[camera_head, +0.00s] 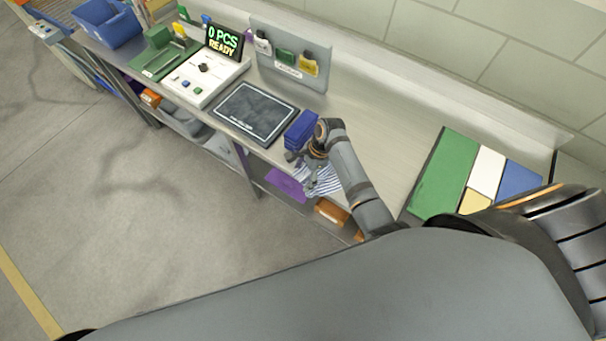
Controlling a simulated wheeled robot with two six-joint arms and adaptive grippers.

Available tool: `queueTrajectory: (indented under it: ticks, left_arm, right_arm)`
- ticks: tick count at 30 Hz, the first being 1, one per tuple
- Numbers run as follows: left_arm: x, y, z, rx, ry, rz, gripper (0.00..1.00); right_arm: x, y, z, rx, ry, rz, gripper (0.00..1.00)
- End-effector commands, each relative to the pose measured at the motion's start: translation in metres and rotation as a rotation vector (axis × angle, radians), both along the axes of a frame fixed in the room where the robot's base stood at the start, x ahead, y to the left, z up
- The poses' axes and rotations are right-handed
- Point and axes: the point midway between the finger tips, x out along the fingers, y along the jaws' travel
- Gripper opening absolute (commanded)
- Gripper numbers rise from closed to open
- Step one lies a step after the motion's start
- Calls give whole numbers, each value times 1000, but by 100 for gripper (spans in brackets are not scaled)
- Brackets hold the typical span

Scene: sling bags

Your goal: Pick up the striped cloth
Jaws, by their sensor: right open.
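The striped cloth (325,182), white with dark blue stripes, lies at the front edge of the metal workbench, partly covered by my right arm and gripper. My right gripper (301,165) is open, at the upper left of the cloth. Whether its fingers touch the cloth I cannot tell. My left gripper is not in the head view.
A dark blue block-like item (300,129) stands close behind my right gripper. A black mat (255,112) and a white device (204,79) with a "0 PCS READY" display (225,40) are farther left. A green, white, yellow and blue board (444,176) lies right. Orange bins (331,211) are below.

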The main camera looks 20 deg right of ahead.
Motion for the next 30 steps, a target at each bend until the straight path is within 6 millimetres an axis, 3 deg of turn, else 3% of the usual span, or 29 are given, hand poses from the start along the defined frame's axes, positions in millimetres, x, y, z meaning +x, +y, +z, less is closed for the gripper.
queueTrajectory:
  ticks: [7, 30]
  left_arm:
    - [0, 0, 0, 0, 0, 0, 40]
    - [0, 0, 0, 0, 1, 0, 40]
  right_arm:
    - [0, 0, 0, 0, -1, 0, 75]
    - [0, 0, 0, 0, 0, 0, 23]
